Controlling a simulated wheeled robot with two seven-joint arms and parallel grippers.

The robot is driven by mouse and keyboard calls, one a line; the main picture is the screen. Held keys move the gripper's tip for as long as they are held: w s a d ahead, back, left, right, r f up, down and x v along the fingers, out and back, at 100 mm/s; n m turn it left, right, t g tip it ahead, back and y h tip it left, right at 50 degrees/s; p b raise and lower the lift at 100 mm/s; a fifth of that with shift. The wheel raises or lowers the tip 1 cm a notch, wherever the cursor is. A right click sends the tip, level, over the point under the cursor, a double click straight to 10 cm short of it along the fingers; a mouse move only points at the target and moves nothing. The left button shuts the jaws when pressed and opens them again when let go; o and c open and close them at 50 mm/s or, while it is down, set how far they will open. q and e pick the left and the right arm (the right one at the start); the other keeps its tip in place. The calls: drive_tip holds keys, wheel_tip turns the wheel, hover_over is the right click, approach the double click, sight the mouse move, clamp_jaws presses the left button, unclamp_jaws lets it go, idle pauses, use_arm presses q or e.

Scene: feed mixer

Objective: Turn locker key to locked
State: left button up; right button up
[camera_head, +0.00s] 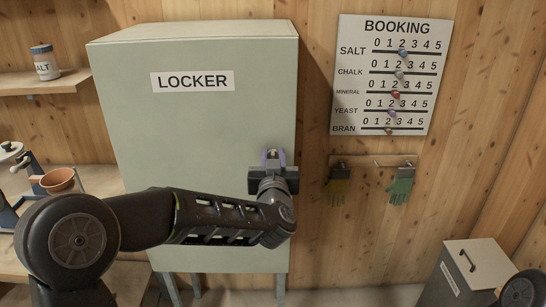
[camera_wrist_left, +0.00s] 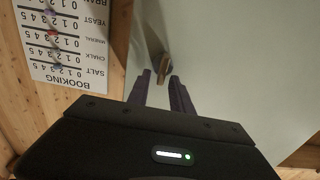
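The grey-green locker (camera_head: 200,120) stands closed against the wall, with a LOCKER label on its front. My left gripper (camera_head: 272,156) is at the right side of the locker front, around the small key and lock area. In the left wrist view, the two dark fingers (camera_wrist_left: 161,80) are apart, with a gap between them. A small brownish key (camera_wrist_left: 163,66) shows between and just beyond the fingertips, and I cannot tell whether they touch it. The key's exact angle is hard to tell. My right gripper is not in view.
A BOOKING board (camera_head: 390,75) with sliders hangs right of the locker. Gloves (camera_head: 401,188) hang on a rack below it. A lidded grey bin (camera_head: 468,270) stands at lower right. A shelf with a salt tin (camera_head: 45,64) and a clay pot (camera_head: 59,180) are at left.

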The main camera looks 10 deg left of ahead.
use_arm(q)
clamp_jaws()
